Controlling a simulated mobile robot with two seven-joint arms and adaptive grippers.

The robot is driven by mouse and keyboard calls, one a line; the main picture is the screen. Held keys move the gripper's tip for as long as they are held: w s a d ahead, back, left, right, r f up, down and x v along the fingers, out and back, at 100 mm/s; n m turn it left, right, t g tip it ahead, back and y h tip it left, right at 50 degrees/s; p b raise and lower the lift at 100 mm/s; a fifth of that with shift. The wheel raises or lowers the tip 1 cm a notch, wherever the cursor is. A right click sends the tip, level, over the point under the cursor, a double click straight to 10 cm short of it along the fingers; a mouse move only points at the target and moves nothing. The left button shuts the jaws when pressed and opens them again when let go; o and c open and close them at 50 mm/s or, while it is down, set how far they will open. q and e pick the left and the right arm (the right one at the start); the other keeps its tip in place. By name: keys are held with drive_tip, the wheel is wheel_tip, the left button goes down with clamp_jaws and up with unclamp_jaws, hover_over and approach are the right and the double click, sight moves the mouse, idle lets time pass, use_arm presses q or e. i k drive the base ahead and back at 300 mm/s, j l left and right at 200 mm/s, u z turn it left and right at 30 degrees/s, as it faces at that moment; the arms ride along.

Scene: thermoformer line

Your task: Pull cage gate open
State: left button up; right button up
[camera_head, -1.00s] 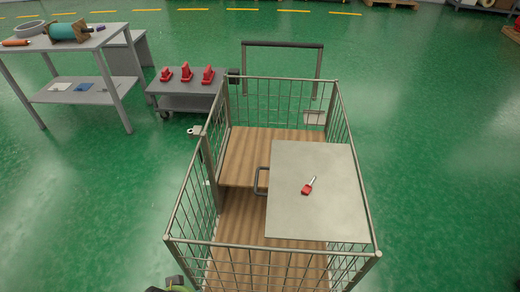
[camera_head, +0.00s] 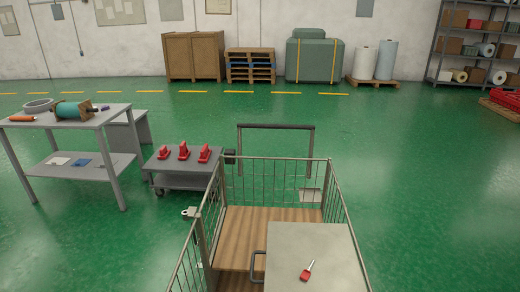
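The wire cage cart (camera_head: 340,212) stands in front of me at the bottom centre, with grey mesh walls, a brown wooden deck (camera_head: 238,226) and a dark push handle (camera_head: 275,126) at its far end. A grey flat panel (camera_head: 315,244) with a dark loop handle (camera_head: 256,266) on its left edge lies level inside the cage. A small red-handled tool (camera_head: 307,271) rests on the panel. A small latch-like fitting (camera_head: 190,212) sits on the left side of the cage. The near end of the cage is cut off by the bottom edge. Neither gripper shows.
A grey workbench (camera_head: 110,118) with a teal spool (camera_head: 72,110) stands at the left. A low grey cart (camera_head: 185,178) with red clamps is beside it. Pallets (camera_head: 250,65), wrapped goods and a shelf (camera_head: 470,50) line the back.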

sight(219, 167)
drive_tip(key=j+z, duration=0.5)
drive_tip(key=j, duration=2.5)
